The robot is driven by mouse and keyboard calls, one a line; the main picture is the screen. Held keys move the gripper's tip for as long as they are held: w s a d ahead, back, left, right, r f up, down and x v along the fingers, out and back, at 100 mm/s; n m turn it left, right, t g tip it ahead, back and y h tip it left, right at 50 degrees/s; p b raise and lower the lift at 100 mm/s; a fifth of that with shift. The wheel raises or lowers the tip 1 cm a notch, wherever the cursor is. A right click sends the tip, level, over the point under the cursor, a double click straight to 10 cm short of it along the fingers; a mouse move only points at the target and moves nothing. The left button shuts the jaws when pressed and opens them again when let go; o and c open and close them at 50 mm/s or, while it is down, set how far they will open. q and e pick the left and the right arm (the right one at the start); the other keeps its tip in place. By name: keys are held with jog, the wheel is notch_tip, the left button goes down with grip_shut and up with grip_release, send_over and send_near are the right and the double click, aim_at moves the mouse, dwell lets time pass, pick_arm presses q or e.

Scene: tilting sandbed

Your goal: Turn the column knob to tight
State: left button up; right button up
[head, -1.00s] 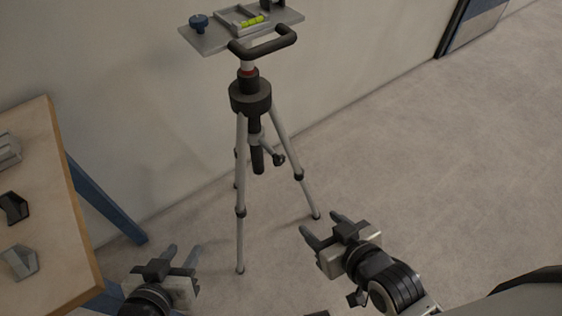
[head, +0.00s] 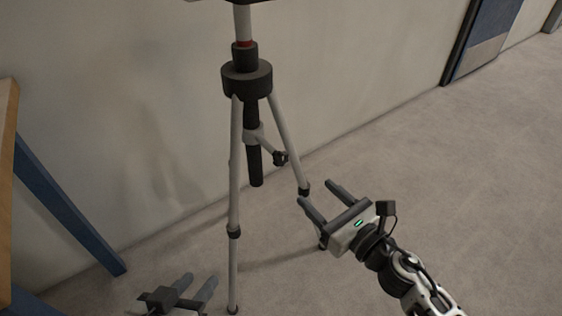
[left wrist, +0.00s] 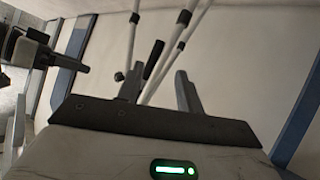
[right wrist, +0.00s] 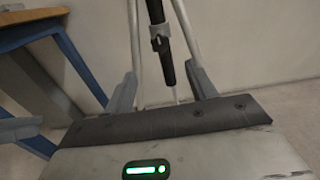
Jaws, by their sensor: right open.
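A grey tripod has a dark collar (head: 247,79) and a black centre column (head: 254,160) hanging between its legs. A small dark knob (head: 280,158) sticks out on a short arm from the grey bracket on the column. My right gripper (head: 316,193) is open and empty, below and right of the knob and apart from it. In the right wrist view the column and bracket (right wrist: 158,40) show beyond its spread fingers. My left gripper (head: 200,281) is open and empty, low beside the left tripod leg. In its wrist view the tripod stands beyond its fingers.
The wooden table (head: 8,190) with a blue leg (head: 65,205) stands at the far left. A pale wall is close behind the tripod. The floor (head: 450,180) on the right is clear. A blue-and-grey panel (head: 482,40) is at the upper right.

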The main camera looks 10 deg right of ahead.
aim_at(283, 161)
jog(key=x, duration=1.3)
jog(key=shift+w+a, duration=0.15)
jog(key=shift+w, duration=0.2)
jog(key=c, duration=1)
